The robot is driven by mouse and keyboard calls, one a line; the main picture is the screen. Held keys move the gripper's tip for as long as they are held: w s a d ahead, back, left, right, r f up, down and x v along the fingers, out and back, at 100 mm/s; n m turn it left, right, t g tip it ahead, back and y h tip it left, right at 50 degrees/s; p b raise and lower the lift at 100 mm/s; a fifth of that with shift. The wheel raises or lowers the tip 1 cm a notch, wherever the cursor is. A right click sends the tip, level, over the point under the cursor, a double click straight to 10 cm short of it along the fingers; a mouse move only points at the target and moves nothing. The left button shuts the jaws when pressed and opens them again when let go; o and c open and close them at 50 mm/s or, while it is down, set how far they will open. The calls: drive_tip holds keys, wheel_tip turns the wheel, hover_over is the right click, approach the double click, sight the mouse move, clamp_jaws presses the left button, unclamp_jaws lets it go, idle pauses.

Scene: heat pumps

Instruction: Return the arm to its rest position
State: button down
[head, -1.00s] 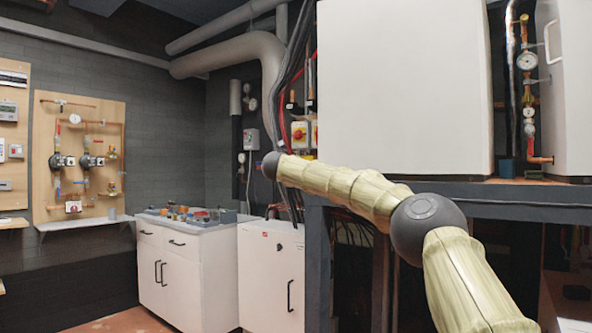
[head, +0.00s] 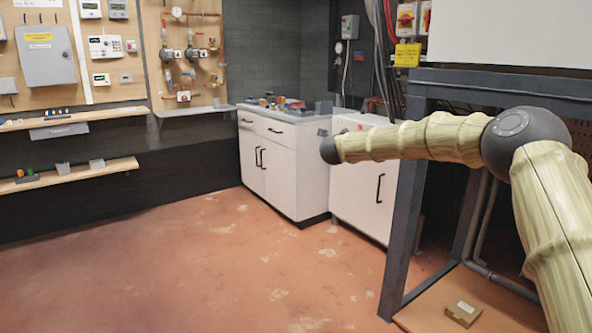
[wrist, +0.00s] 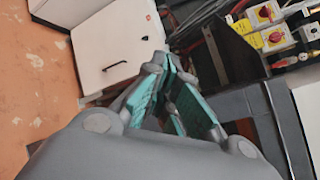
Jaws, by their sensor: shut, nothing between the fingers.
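My arm (head: 425,140) reaches in from the right of the head view. It is bent at a dark round joint, and its sleeved upper section points left in front of the white cabinets. My gripper does not show in the head view. In the wrist view my gripper (wrist: 172,68) has grey links and teal pads, with the fingertips together and nothing between them. Beyond it in that view are a white cabinet front (wrist: 118,42) and a dark frame.
A dark steel frame (head: 402,200) stands close beside my arm, with a small box (head: 462,312) on the board below. White cabinets (head: 283,165) stand behind. Shelves (head: 70,175) and panels line the left wall. The reddish floor (head: 190,265) at left and centre is clear.

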drive_tip(key=s+a+f+n+g+y, duration=0.1)
drive_tip(key=s+a+f+n+y, duration=0.25)
drive_tip(key=f, duration=0.85)
drive_tip(key=s+a+f+n+g, duration=0.15)
drive_tip(key=s+f+n, duration=0.4)
drive_tip(key=f, duration=0.65)
drive_tip(key=s+a+f+n+y, duration=0.1)
drive_tip(key=s+a+f+n, duration=0.4)
drive_tip(key=f, duration=0.6)
drive_tip(key=s+d+f+n+g+y, duration=0.1)
drive_tip(key=s+d+f+n+g, duration=0.2)
drive_tip(key=s+f, duration=1.1)
drive_tip(key=s+d+f+n+g+y, duration=0.1)
drive_tip(key=s+f+n+g, duration=0.25)
drive_tip(key=s+f, duration=1)
drive_tip(key=s+d+n+g, duration=0.2)
drive_tip(key=s+d+n, duration=0.15)
drive_tip(key=s, duration=1.05)
drive_tip(key=s+d+n+g, duration=0.3)
drive_tip(key=s+d, duration=0.1)
drive_tip(key=s, duration=1)
drive_tip(key=s+d+n+g, duration=0.2)
drive_tip(key=s+d+n, duration=0.1)
drive_tip(key=s, duration=1.1)
wheel_tip(320, 180, up, 23)
drive_tip(key=p, duration=2.5)
drive_tip(key=shift+w+h, duration=0.2)
drive_tip(key=shift+h, duration=0.25)
drive_tip(key=shift+r, duration=0.1)
